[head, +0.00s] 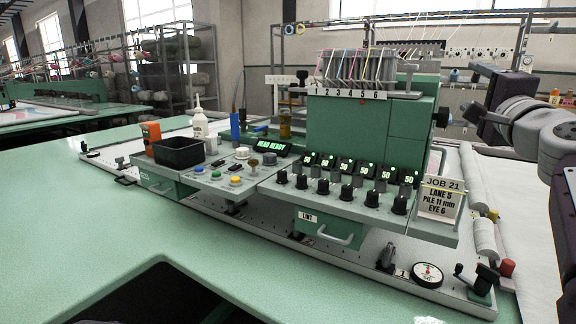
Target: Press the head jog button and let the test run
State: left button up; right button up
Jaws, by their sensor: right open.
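The green tufting head (372,137) stands on the machine bed, with numbered positions 1 to 6 and coloured yarns on top. A control panel at its left carries a lit display (272,146) reading HEAD READY. I cannot read which one is the head jog button. My right gripper (478,92) is open, in the air right of the head, apart from the panel. My left gripper is out of view.
A row of black knobs (321,187) sits under small displays reading 50. A JOB 21 card (439,198) stands at their right. A black bin (179,153), a white bottle (200,124) and a dial gauge (427,275) are nearby. The green table (130,225) is clear at front left.

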aim_at(215, 174)
jog(key=k+j, duration=0.8)
